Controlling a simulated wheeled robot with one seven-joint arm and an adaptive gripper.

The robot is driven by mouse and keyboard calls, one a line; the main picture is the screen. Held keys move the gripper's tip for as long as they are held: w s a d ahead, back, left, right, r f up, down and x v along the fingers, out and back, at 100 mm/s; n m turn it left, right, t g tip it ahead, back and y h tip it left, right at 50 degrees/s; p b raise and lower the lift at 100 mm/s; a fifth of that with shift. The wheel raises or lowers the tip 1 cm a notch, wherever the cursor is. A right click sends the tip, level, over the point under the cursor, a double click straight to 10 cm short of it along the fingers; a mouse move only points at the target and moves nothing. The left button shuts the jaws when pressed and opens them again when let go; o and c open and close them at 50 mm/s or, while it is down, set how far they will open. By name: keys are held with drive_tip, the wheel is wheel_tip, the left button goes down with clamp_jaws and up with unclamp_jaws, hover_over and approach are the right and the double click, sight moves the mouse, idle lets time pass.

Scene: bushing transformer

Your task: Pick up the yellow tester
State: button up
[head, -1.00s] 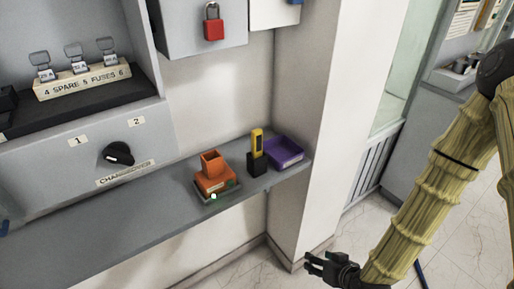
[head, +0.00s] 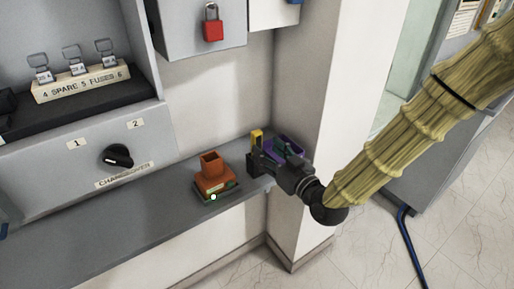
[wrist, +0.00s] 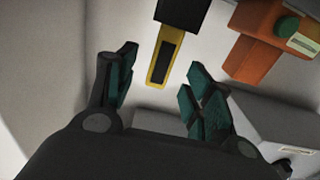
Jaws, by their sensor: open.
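The yellow tester (head: 257,136) stands upright on the grey shelf near its right end, and its lower part is hidden behind my gripper in the head view. In the wrist view the yellow tester (wrist: 161,62) has a dark panel on its face and its far end sits in a black holder (wrist: 182,12). My gripper (wrist: 158,88) is open, with green-padded fingers on either side of the tester's line. The tester's free end lies between the fingertips or just beyond them; I see no contact. In the head view my gripper (head: 268,160) is at the tester.
An orange block-shaped item (head: 213,178) sits left of the tester on the grey shelf (head: 130,222). A pale wall column (head: 318,110) stands close on the right. The shelf's left part is clear.

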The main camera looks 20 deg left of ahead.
sight(259, 143)
drive_tip(key=shift+p+x, duration=0.3)
drive_tip(key=shift+x, duration=0.45)
drive_tip(key=shift+p+x, duration=0.6)
drive_tip(key=shift+x, duration=1.5)
drive_tip(key=shift+s+a, duration=0.1)
drive_tip(key=shift+c, duration=0.4)
clamp_jaws()
drive_tip(key=shift+r, duration=0.1)
